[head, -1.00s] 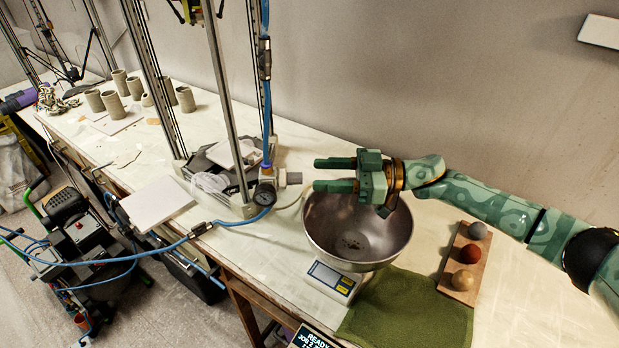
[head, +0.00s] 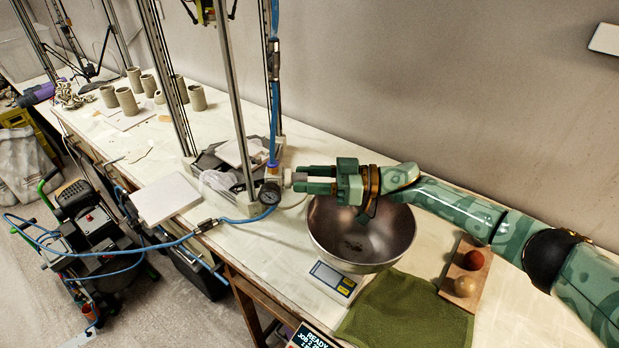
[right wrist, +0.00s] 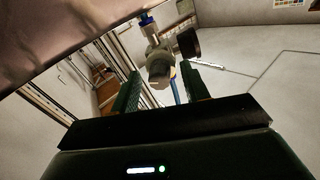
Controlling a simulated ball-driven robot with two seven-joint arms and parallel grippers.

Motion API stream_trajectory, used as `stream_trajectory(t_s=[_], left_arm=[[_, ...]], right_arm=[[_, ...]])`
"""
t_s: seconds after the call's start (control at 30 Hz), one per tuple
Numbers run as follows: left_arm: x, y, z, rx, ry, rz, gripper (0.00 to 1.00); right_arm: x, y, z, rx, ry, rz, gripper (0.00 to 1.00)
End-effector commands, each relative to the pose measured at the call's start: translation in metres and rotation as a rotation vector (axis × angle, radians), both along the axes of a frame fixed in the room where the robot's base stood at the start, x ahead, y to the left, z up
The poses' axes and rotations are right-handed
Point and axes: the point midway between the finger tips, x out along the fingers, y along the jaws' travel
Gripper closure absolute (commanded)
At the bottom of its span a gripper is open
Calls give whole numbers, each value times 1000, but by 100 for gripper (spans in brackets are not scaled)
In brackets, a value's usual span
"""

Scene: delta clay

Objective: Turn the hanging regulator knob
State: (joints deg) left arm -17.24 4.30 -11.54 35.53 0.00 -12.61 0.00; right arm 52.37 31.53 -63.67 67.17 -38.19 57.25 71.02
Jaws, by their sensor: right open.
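The regulator hangs on a blue hose at the printer frame. Its round dark gauge (head: 270,193) faces me, and its pale grey knob (head: 288,177) points right toward my right gripper (head: 299,179). My right gripper is open, with its two green fingers level and their tips at the knob's end. In the right wrist view the knob (right wrist: 158,72) shows ahead, between the two open fingers (right wrist: 161,83). I cannot tell whether a finger touches it. My left gripper is not in view.
A steel bowl (head: 360,245) on a scale (head: 335,280) sits below my right gripper. A green cloth (head: 405,315) and a wooden board with balls (head: 465,272) lie to the right. Upright printer rails (head: 233,100) stand left of the regulator. A blue hose (head: 150,249) runs left.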

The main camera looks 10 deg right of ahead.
Motion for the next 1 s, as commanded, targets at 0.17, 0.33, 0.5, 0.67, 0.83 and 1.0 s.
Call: stream_trajectory(t_s=[0.17, 0.33, 0.5, 0.67, 0.83, 1.0], left_arm=[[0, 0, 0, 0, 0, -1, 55], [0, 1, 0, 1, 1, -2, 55], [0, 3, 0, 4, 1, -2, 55], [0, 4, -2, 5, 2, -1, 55], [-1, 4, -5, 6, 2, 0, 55], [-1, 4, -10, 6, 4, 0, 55]], right_arm=[[0, 0, 0, 0, 0, 0, 68], [0, -1, 0, 0, 0, 0, 99], [0, -1, 0, -2, -9, -1, 99], [0, -1, 0, -6, -53, -1, 99], [0, 0, -1, -22, -151, 0, 99], [0, -1, -2, -40, -279, -1, 99]])
